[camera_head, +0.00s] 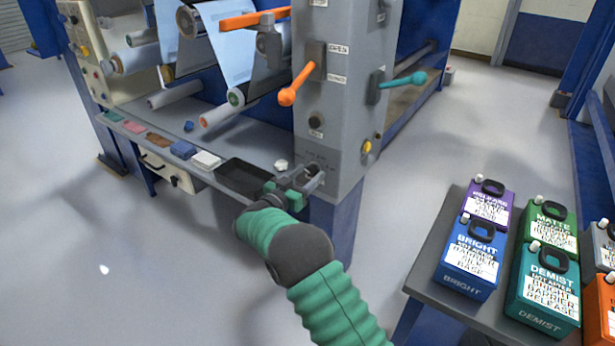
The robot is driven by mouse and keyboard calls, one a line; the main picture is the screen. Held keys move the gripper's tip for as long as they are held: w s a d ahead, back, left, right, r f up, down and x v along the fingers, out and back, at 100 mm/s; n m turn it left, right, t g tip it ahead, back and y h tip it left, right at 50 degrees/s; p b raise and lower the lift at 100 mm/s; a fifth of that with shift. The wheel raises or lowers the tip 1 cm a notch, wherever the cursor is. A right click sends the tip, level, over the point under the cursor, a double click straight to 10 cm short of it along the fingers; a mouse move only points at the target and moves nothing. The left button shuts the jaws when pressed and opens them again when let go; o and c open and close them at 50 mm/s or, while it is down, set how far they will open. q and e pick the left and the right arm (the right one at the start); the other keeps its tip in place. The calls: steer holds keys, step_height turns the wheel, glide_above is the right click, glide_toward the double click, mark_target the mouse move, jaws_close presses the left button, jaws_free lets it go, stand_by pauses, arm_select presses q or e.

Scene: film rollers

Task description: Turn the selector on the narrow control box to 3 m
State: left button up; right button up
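A narrow grey upright box (338,130) stands at the front corner of the film machine, with levers and knobs on its faces. A small dark round knob (316,121) sits midway down its front face. Small markings (318,158) lie lower on that face, too small to read. My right gripper (314,178) is at the bottom of this face, close to or touching it. It covers whatever is behind it, so I cannot tell whether it holds a selector. Its finger gap is unclear. My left gripper is not in view.
An orange lever (297,86) and a teal lever (402,81) stick out above. A dark tray (243,176) and small coloured pads lie on the machine's ledge. A table (428,262) with several coloured canisters stands right. The floor between is clear.

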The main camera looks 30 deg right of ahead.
steer(key=shift+c, duration=1.2)
steer(key=shift+d, duration=0.15)
jaws_close()
